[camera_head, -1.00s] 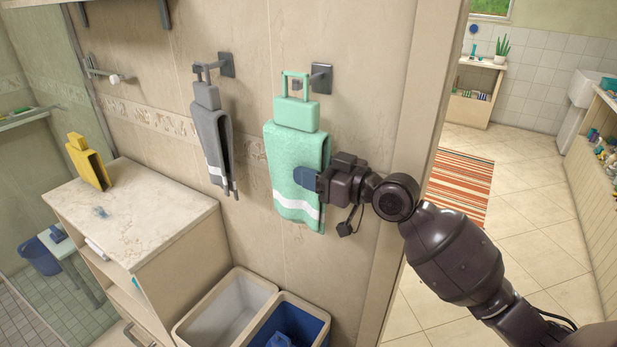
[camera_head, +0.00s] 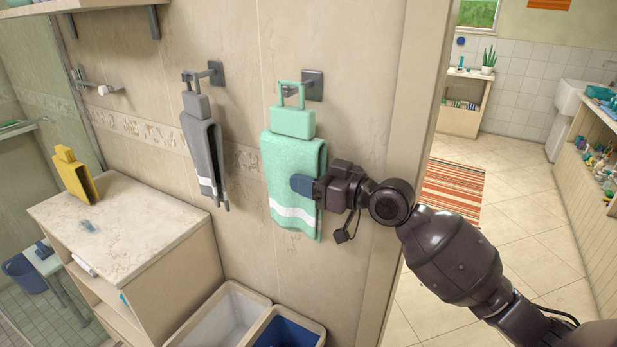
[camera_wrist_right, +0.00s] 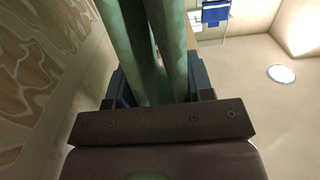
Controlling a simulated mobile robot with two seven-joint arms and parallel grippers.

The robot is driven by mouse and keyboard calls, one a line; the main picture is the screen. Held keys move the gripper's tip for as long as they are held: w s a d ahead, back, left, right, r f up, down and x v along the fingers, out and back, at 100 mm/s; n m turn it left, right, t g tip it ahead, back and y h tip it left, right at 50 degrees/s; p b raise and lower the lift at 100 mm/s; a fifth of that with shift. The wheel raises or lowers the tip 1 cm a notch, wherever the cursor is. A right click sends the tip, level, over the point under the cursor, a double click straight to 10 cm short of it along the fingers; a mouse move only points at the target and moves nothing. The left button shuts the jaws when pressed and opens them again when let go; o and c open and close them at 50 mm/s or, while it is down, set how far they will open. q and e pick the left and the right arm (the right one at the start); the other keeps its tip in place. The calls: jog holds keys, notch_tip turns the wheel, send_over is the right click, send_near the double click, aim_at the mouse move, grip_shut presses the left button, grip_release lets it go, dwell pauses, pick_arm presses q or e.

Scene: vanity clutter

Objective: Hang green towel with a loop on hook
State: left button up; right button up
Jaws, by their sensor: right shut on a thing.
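The green towel (camera_head: 282,160) with a white stripe hangs down in front of the wall in the head view. Its mint block and square loop (camera_head: 292,95) are at the right-hand wall hook (camera_head: 313,86). The loop overlaps the hook in the picture; I cannot tell whether it is around the hook's arm. My right gripper (camera_head: 305,187) is shut on the lower right part of the towel. In the right wrist view the green towel (camera_wrist_right: 150,50) runs up between the fingers. My left gripper is not in view.
A grey towel (camera_head: 203,150) hangs at the left-hand hook (camera_head: 216,72). A yellow towel (camera_head: 75,176) stands on the marble-topped cabinet (camera_head: 125,225). A door frame edge (camera_head: 405,130) is close right of my gripper.

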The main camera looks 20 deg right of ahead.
jog(key=o, duration=1)
jog(key=shift+o, duration=0.2)
jog(key=b+v, duration=0.2)
jog(key=v, duration=0.9)
